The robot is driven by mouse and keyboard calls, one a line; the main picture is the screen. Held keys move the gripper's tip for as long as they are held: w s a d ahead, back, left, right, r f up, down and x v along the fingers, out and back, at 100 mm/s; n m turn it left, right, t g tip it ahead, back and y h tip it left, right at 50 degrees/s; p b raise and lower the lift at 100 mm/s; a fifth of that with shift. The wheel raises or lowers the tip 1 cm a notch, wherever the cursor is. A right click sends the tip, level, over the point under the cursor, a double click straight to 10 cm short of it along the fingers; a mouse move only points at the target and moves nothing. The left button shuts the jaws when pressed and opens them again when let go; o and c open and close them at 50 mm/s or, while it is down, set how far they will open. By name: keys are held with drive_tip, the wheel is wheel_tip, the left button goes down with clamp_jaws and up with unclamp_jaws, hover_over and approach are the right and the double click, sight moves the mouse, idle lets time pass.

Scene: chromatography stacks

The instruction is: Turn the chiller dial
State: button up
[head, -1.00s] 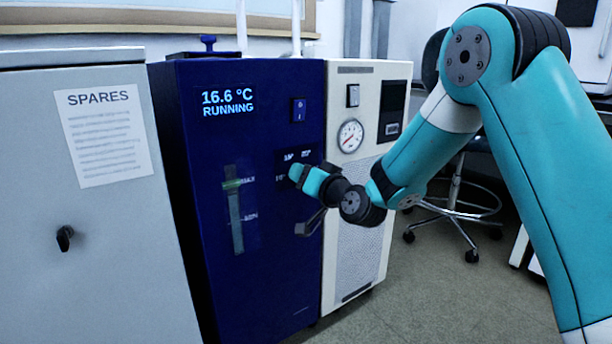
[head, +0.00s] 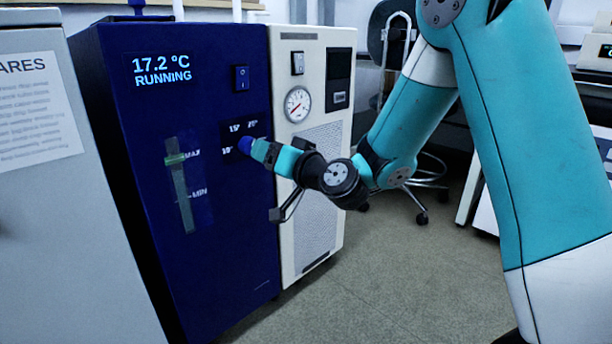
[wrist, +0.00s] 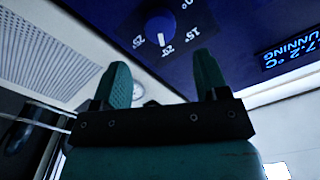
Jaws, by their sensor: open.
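The chiller (head: 235,220) is a dark blue cabinet; its display (head: 161,70) reads 17.2 °C RUNNING. Its dial (head: 245,145) is a small round blue knob, partly hidden behind my gripper in the head view. In the wrist view the dial (wrist: 160,27) is in clear sight beyond the fingertips, its white mark pointing towards the 20 label. My gripper (wrist: 163,65) is open, with nothing between its fingers, and appears just off the knob. In the head view my gripper (head: 259,151) comes in from the right of the dial.
A rocker switch (head: 241,78) and a level gauge (head: 182,185) are on the chiller's front. A cream cabinet with a pressure gauge (head: 298,104) stands to its right. A grey cabinet with a paper sheet (head: 35,110) is at left. The floor (head: 370,270) in front is clear.

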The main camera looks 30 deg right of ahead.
drive_tip(key=b+v, duration=0.9)
drive_tip(key=v, duration=0.1)
drive_tip(key=shift+s+r, duration=0.1)
drive_tip(key=shift+s, duration=0.05)
